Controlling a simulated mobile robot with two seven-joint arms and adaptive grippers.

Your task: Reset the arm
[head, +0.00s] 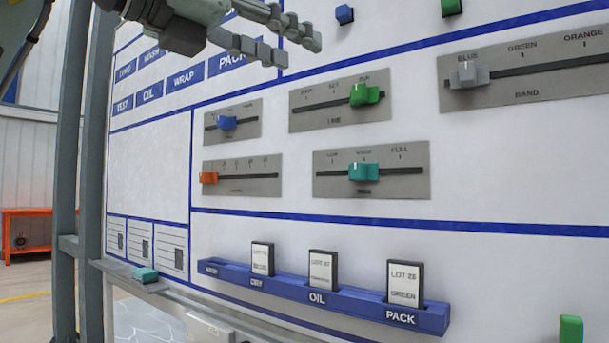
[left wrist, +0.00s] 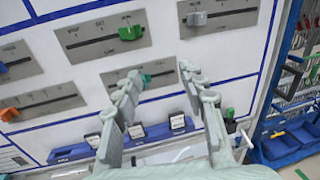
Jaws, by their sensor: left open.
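My left gripper (head: 296,38) is at the top left of the head view, in front of the white board (head: 270,225). It is open and empty, its two fingers apart. In the left wrist view the open fingers (left wrist: 160,85) point at the board, with the teal slider (left wrist: 146,79) partly hidden behind one finger. My right gripper is not in view.
Sliders on the board include blue (head: 227,123), green (head: 365,95), orange (head: 208,178), teal (head: 363,171) and grey (head: 468,74). A blue rack (head: 345,302) below holds three lot cards. A grey post (head: 88,180) stands at left.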

